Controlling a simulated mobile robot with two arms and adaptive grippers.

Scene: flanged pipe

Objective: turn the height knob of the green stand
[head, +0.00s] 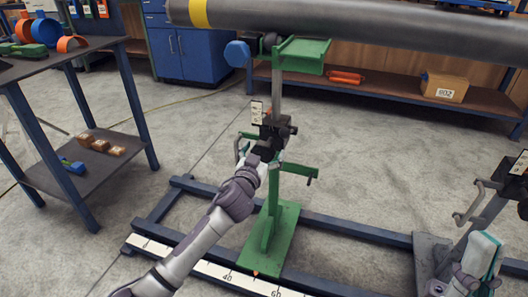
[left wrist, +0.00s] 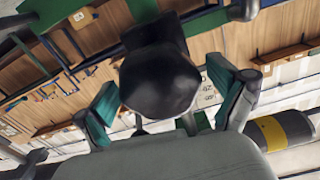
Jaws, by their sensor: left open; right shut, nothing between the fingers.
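The green stand (head: 268,226) stands upright on the floor frame, with a green cradle (head: 302,55) on its grey post under the pipe. My left gripper (head: 267,150) is at the dark clamp block (head: 279,128) partway up the stand and hides part of it. In the left wrist view a black round knob (left wrist: 160,82) lies ahead of the open left gripper (left wrist: 168,105). The teal-padded fingers are on either side of the knob, with gaps visible; I cannot tell its exact depth between them. My right gripper (head: 485,258) is shut and empty at the lower right, away from the green stand.
A large grey pipe (head: 370,28) runs overhead with a yellow band. A second stand (head: 488,205) with a grey handle is at the right. Blue floor rails (head: 330,226) with a white scale (head: 215,273) cross below. A table (head: 75,50) is at the left.

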